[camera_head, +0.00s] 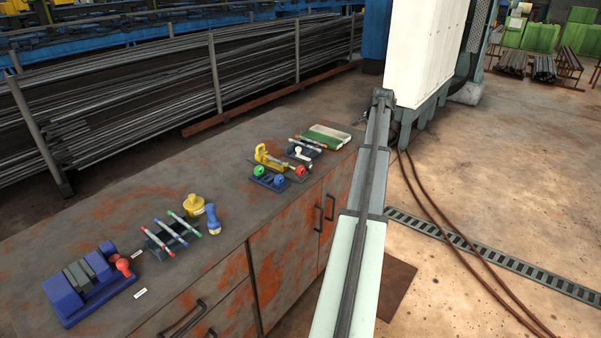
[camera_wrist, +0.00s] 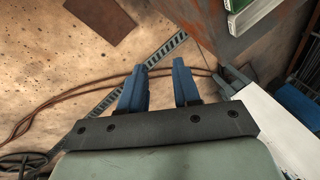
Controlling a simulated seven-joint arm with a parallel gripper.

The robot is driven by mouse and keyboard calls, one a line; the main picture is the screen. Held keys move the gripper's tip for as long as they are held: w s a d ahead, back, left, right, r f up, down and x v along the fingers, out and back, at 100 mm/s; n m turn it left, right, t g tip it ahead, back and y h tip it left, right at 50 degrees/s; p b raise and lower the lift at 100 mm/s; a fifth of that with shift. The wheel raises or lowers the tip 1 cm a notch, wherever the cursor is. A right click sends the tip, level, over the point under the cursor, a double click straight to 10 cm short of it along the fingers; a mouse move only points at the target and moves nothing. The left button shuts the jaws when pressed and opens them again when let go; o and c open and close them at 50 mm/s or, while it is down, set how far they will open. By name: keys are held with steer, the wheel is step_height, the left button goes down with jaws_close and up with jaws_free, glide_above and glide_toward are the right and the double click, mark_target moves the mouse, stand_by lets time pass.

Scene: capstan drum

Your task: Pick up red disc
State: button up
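A small red disc-like piece (camera_head: 300,170) shows at the right end of a dark blue holder (camera_head: 270,181) on the workbench, in the head view. A green round piece (camera_head: 258,171) and a blue one (camera_head: 279,181) are by the same holder. My gripper (camera_wrist: 160,71) shows in the wrist view as two blue fingers, apart with nothing between them. It is over the floor beyond the bench's right side, away from the red piece. The wrist view does not show the red piece.
The rusty bench (camera_head: 120,215) also carries a yellow clamp (camera_head: 272,160), a green-and-white box (camera_head: 326,137), a rack of rods (camera_head: 172,232), a yellow pot (camera_head: 194,205) and a blue vise-like block with red knob (camera_head: 88,285). A white cabinet (camera_head: 425,50) stands behind.

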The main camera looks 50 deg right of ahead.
steer(key=w+a+n+g, duration=0.1)
steer(key=w+a+n, duration=0.2)
steer(key=w+a, duration=0.85)
steer(key=n+g, duration=0.2)
glide_toward(300, 167)
steer(key=x, duration=0.4)
steer(key=shift+s+d+f, duration=0.1)
steer(key=shift+s+f, duration=0.1)
steer(key=shift+w+x, duration=0.1)
steer(key=shift+x, duration=1.2)
steer(key=shift+w+x, duration=0.15)
steer(key=shift+x, duration=1.15)
jaws_close()
